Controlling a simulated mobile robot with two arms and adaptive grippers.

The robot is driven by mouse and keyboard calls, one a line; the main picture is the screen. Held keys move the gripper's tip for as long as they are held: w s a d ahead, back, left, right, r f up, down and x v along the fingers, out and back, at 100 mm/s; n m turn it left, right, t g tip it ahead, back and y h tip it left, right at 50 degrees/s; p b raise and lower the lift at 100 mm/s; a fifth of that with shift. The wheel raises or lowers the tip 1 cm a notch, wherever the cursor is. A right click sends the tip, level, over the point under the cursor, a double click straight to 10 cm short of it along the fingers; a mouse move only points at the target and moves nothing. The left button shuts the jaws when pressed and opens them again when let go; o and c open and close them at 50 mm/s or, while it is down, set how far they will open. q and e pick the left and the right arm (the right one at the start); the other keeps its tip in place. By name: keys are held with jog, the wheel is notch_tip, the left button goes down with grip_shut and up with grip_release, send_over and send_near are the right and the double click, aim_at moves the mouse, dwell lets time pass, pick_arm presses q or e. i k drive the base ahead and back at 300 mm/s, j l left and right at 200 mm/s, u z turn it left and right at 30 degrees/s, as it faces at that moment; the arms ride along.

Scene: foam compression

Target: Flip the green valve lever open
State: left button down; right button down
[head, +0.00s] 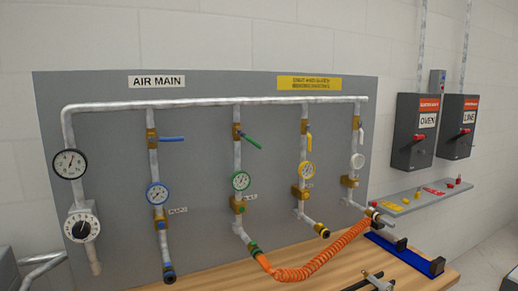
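The green valve lever (250,142) sits on a brass valve (237,131) on the second drop with a coloured lever, below the silver header pipe. The lever slants down to the right, away from its vertical pipe. A green-rimmed gauge (240,181) is lower on the same pipe. An orange coiled hose (311,268) runs from near this pipe's lower end to the right. Neither of my grippers can be made out in the head view.
A blue lever (172,138) and a yellow lever (309,140) are on neighbouring drops. The grey panel (200,250) stands behind a wooden bench (225,277). A blue tray (413,262) and a dark metal item (379,281) are at right. Lockout boxes (414,132) hang farther right.

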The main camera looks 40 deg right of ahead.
aim_at(255, 143)
jog(key=k+z, duration=0.2)
jog(key=z, duration=1.45)
